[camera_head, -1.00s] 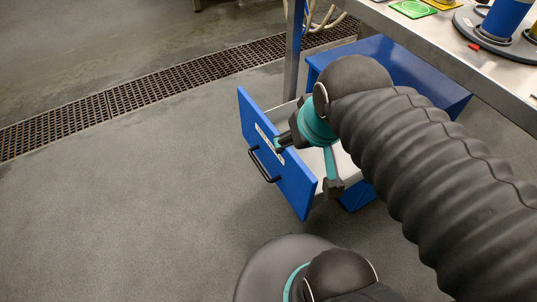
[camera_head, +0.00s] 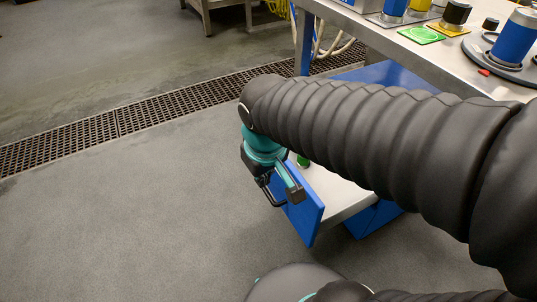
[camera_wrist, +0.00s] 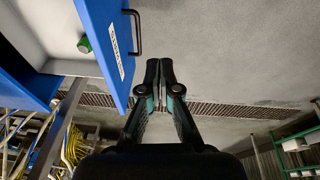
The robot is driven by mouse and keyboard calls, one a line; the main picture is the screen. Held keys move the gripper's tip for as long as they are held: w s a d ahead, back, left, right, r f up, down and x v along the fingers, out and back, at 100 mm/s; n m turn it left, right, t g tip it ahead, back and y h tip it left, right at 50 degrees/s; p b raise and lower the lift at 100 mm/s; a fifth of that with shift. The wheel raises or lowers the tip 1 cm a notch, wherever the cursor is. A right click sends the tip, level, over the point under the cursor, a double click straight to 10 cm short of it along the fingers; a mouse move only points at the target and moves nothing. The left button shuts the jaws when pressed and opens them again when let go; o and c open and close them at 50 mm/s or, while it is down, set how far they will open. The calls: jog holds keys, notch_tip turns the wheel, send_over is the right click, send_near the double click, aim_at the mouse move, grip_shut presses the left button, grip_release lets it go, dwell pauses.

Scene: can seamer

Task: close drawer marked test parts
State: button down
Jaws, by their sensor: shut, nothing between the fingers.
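The blue drawer front (camera_head: 305,207) stands pulled out from the cabinet under the bench, so the drawer is open. In the wrist view its blue front (camera_wrist: 98,38) carries a white label (camera_wrist: 117,52), too small to read surely, and a black handle (camera_wrist: 134,32). My gripper (camera_head: 284,190) is on the outer side of the front, near the handle, and partly hides it in the head view. In the wrist view my gripper (camera_wrist: 160,68) is shut and empty, with its fingertips right of the front and apart from the handle.
A green-ended object (camera_wrist: 84,44) lies in the drawer. The blue cabinet (camera_head: 373,219) sits under the metal bench (camera_head: 400,48), which bears blue cylinders and a green pad (camera_head: 421,35). The floor left of the drawer is clear, with a drain grate (camera_head: 120,120) behind.

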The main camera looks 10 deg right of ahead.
jog(key=w+a+f+n+h+b, duration=0.1)
jog(key=w+a+f+n+h, duration=0.3)
jog(key=n, duration=0.3)
jog(key=w+a+f+n+h, duration=0.2)
jog(key=w+a+n+h, duration=0.15)
jog(key=w+n, duration=0.35)
jog(key=w+d+f+n+h+b, duration=0.1)
jog(key=w+d+f+n, duration=0.1)
jog(key=d, duration=1)
jog(key=shift+w+f+n+b, duration=0.3)
jog(key=shift+w+f+n, duration=0.1)
jog(key=shift+w+f, duration=0.45)
jog(key=shift+r, duration=0.1)
